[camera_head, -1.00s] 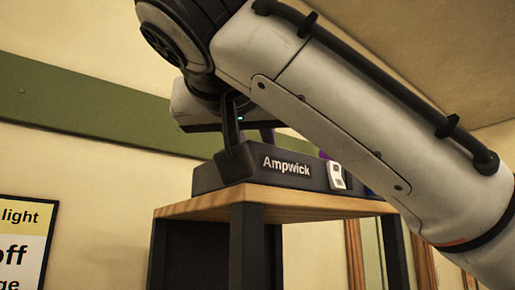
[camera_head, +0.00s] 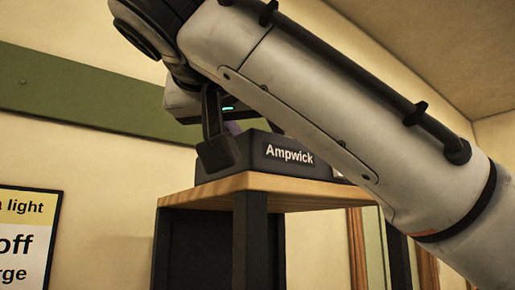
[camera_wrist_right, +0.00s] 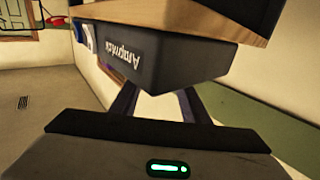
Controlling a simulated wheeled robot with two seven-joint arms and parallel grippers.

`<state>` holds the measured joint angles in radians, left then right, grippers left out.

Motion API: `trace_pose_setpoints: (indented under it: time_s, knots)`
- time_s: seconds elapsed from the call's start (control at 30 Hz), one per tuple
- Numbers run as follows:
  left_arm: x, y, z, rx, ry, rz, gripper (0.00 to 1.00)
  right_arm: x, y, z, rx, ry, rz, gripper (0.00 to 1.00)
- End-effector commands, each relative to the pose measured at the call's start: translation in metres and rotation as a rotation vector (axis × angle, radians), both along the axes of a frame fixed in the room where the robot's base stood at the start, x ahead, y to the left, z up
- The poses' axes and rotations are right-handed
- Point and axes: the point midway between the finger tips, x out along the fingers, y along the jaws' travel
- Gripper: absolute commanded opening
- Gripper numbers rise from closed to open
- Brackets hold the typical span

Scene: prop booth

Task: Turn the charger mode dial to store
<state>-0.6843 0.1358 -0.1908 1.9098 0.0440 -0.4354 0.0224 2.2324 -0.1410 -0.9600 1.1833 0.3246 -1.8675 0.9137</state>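The charger is a dark box labelled "Ampwick" (camera_head: 290,154) on a wooden-topped stand. It also shows upside down in the right wrist view (camera_wrist_right: 150,58). I cannot make out its mode dial or any "store" mark in either view. My right gripper (camera_head: 218,150) hangs beside the charger's left end in the head view, with one dark finger overlapping the box; I cannot tell if it touches. My left gripper is not in view.
The wooden stand top (camera_head: 250,186) has dark legs and a dark panel below. A yellow and white sign (camera_head: 25,238) hangs on the wall at lower left. My right arm covers the charger's right part. The space left of the stand is clear.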

Motion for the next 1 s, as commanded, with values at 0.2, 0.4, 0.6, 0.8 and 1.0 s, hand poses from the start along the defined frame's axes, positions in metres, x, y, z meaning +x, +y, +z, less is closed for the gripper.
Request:
trace_pose_setpoints:
  time_s: [0.2, 0.4, 0.6, 0.8, 1.0]
  knots:
    - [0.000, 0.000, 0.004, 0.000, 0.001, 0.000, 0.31, 0.000, 0.000, 0.007, 0.002, -0.002, 0.000, 0.42]
    - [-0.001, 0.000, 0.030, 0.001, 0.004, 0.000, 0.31, 0.000, 0.000, 0.038, 0.002, 0.000, 0.000, 0.42]
    - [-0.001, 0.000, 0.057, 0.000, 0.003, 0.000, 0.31, 0.000, 0.000, 0.077, 0.003, -0.001, 0.001, 0.42]
    - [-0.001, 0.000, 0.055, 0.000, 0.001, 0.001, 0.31, 0.000, 0.000, 0.093, 0.002, 0.000, -0.001, 0.42]
    - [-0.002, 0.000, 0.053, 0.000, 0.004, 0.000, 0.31, 0.000, 0.000, 0.100, 0.000, 0.000, 0.001, 0.42]
